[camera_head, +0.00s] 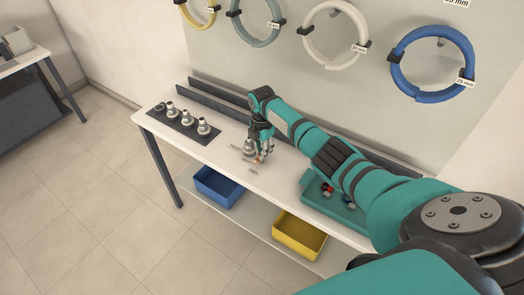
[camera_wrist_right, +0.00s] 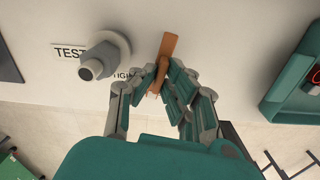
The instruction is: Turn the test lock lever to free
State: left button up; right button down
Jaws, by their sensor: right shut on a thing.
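The lever (camera_wrist_right: 168,46) is an orange-brown bar on the white bench top, seen in the right wrist view. My right gripper (camera_wrist_right: 161,82) is shut on the lever, with a finger on each side of it. The lever's far end sticks out past the fingertips, and its near part is partly hidden by them. A grey round fitting (camera_wrist_right: 104,58) stands just left of the lever, beside a label reading "TEST" (camera_wrist_right: 68,52). Another label, partly hidden, appears to read "TIGHT" (camera_wrist_right: 124,75). In the head view my right gripper (camera_head: 259,148) is down at the bench top. My left gripper is not in view.
A dark rack (camera_head: 169,125) with several grey fittings lies at the bench's left end. A teal tray (camera_head: 350,218) with small red and dark parts lies to the right. Blue (camera_head: 216,188) and yellow (camera_head: 299,238) bins sit below. Coloured hose rings hang on the wall board.

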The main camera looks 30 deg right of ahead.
jog(key=shift+n, duration=1)
jog(key=c, duration=1.4)
grip_release()
jog(key=shift+r, duration=0.1)
notch_tip(320, 180, up, 12)
jog(key=shift+f, duration=0.1)
